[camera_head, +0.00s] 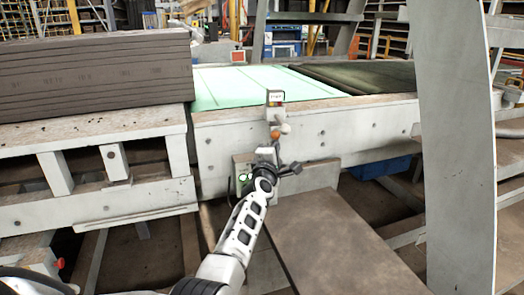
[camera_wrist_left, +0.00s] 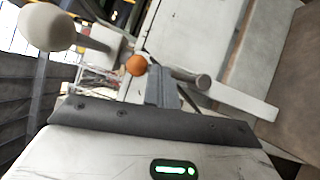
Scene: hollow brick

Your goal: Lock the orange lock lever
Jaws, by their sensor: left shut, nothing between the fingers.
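The orange lock lever shows as a small round orange knob (camera_head: 276,134) on the front of the pale workbench. It also shows in the left wrist view (camera_wrist_left: 137,65), just beyond the fingertips. My left gripper (camera_head: 267,149) is just below and in front of the knob in the head view. In the left wrist view its grey fingers (camera_wrist_left: 160,88) are together and empty, close to the knob; whether they touch it I cannot tell. The lever's shaft is mostly hidden. My right gripper is not in view.
A pale rounded handle (camera_wrist_left: 45,27) stands beside the knob, and a grey cylindrical rod (camera_wrist_left: 190,80) lies on its other side. A small display box (camera_head: 275,98) sits above. A brown plate (camera_head: 340,245) lies below right, and a tall grey beam (camera_head: 457,140) stands at right.

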